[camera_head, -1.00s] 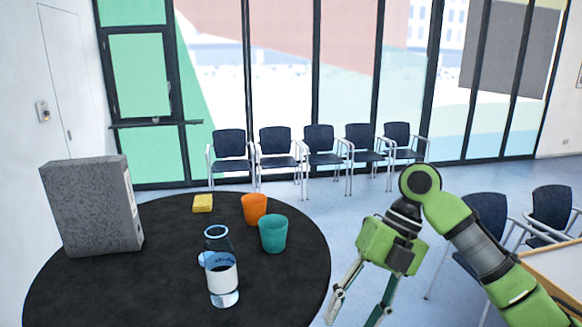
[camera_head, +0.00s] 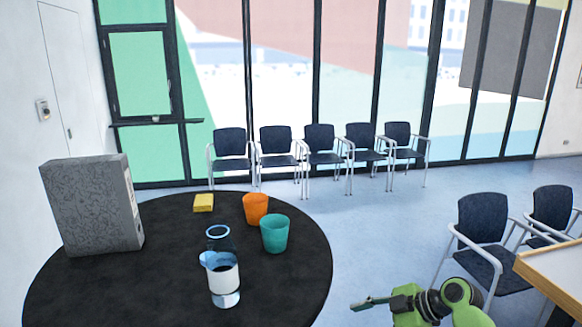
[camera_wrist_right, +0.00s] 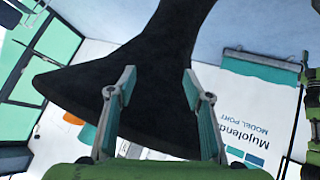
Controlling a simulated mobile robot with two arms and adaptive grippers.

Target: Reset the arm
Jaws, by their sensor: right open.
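My right arm is low at the lower right of the head view, partly cut off by the bottom edge. Its gripper (camera_head: 362,304) points left, just right of the round black table (camera_head: 150,290). In the right wrist view the two fingers of the right gripper (camera_wrist_right: 159,82) stand apart with nothing held between them. The dark underside and column of the table (camera_wrist_right: 160,60) show upside down behind them. My left gripper is not in view.
The table holds a grey binder (camera_head: 92,205), yellow block (camera_head: 203,202), orange cup (camera_head: 256,208), teal cup (camera_head: 274,233) and a glass jug (camera_head: 223,280).

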